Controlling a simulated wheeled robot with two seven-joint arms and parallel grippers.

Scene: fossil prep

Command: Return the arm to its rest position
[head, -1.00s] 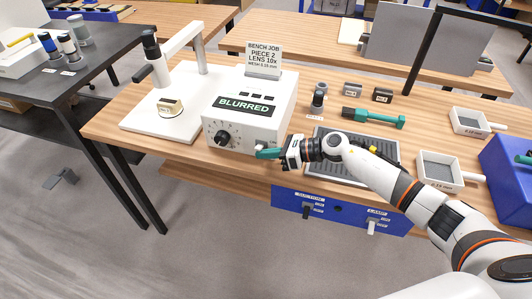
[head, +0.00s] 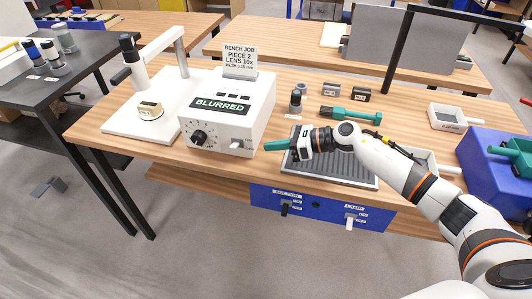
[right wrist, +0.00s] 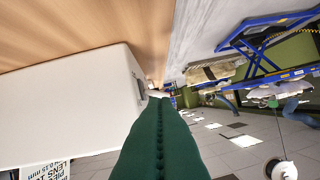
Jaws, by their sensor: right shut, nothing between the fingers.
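My right arm reaches over the wooden bench (head: 160,155) from the right in the head view. My right gripper (head: 268,146) has green fingers, shut and empty, pointing left. It is just right of the white control box (head: 262,110), which has a "BLURRED" display, a black dial (head: 199,137) and a pale switch (head: 236,144) on its front. A small gap shows between the fingertips and the box. In the right wrist view the shut green fingers (right wrist: 160,140) run alongside the box's white wall (right wrist: 70,105). My left gripper is not in view.
A white microscope stand (head: 150,122) is at the left. A dark ribbed tray (head: 340,172) lies below my right wrist. A green tool (head: 350,115), small bottles (head: 296,100) and a sieve (head: 450,118) lie behind and right.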

